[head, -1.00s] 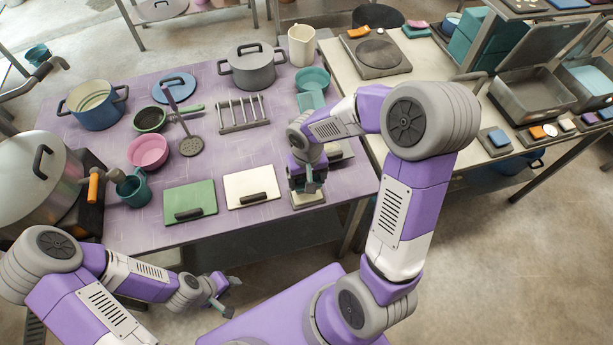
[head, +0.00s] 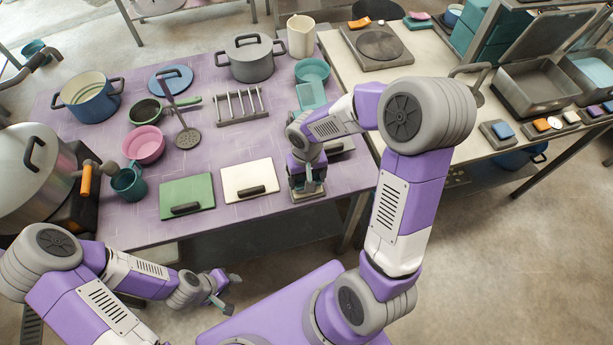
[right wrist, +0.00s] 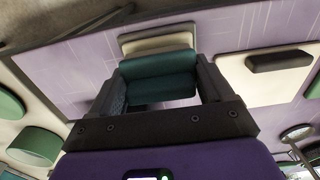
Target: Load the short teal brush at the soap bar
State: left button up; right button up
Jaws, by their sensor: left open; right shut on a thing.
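My right gripper (head: 312,190) is at the front right part of the purple table. In the right wrist view it is shut on a teal brush (right wrist: 158,76), which fills the gap between its fingers. A pale cream bar (right wrist: 157,42) on a grey base lies just past the brush. In the head view the gripper hides most of this bar. I cannot tell whether the brush touches it. My left gripper (head: 224,290) is open and empty, in front of the table and away from the objects.
A cream board (head: 247,174) and a green board (head: 186,190), each with a dark handle, lie left of my right gripper. A slotted rack (head: 240,112) and teal containers (head: 311,95) stand behind. A pale side table (head: 425,100) adjoins on the right.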

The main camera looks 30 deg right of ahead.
jog(key=shift+s+f+b, duration=0.1)
jog(key=shift+f+b, duration=0.5)
jog(key=shift+b, duration=0.05)
dwell(1.6)
jog(key=shift+r, duration=0.1)
jog(key=shift+r+p, duration=2.65)
jog(key=shift+r, duration=0.85)
jog(key=shift+f, duration=0.1)
